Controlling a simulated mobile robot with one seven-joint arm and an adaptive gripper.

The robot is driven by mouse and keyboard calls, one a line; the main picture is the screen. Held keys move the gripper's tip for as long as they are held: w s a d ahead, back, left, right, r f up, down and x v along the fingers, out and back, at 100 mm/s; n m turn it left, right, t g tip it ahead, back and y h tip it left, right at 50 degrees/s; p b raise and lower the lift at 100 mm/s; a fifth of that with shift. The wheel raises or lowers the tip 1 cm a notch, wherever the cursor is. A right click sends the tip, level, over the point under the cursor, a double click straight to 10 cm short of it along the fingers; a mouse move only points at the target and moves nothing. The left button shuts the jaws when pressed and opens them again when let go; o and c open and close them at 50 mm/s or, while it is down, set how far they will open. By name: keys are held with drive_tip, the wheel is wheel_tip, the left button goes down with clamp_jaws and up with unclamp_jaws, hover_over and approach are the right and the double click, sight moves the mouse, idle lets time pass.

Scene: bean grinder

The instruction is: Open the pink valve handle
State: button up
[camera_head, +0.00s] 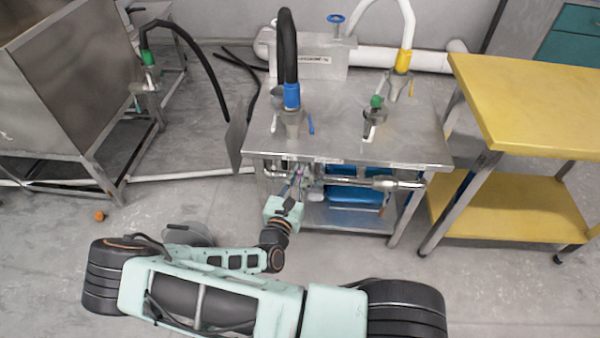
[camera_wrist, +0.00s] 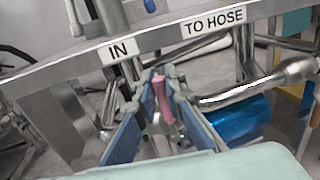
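The pink valve handle (camera_wrist: 161,93) shows in the wrist view below the table edge, under and to the right of the "IN" label (camera_wrist: 118,50). My gripper (camera_wrist: 160,82) has its two blue-grey fingers apart, one on each side of the handle. The handle stands between the fingertips; I cannot tell whether either finger touches it. In the head view my gripper (camera_head: 293,184) is at the front edge of the steel table, by the pipework. The pink handle is too small and covered to make out there.
The steel table (camera_head: 345,145) stands above and behind my gripper. A metal pipe (camera_wrist: 265,88) runs to the right of the fingers, with a blue container (camera_wrist: 240,118) below. A yellow cart (camera_head: 535,105) stands at the right and a steel cabinet (camera_head: 70,80) at the left.

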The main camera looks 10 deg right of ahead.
clamp_jaws()
drive_tip(key=w+a+f+n+t+y+b, duration=0.1)
drive_tip(key=a+f+n, duration=0.3)
drive_tip(key=n, duration=0.6)
drive_tip(key=w+a+f+n+t+y+b, duration=0.1)
drive_tip(key=a+f+n+b, duration=0.3)
drive_tip(key=n, duration=0.6)
drive_tip(key=shift+w+a+f+t+y, duration=0.35)
drive_tip(key=shift+w+f+t, duration=0.15)
drive_tip(key=shift+t, duration=0.2)
drive_tip(key=shift+f, duration=0.1)
drive_tip(key=o, duration=0.6)
unclamp_jaws()
drive_tip(key=shift+o, duration=0.3)
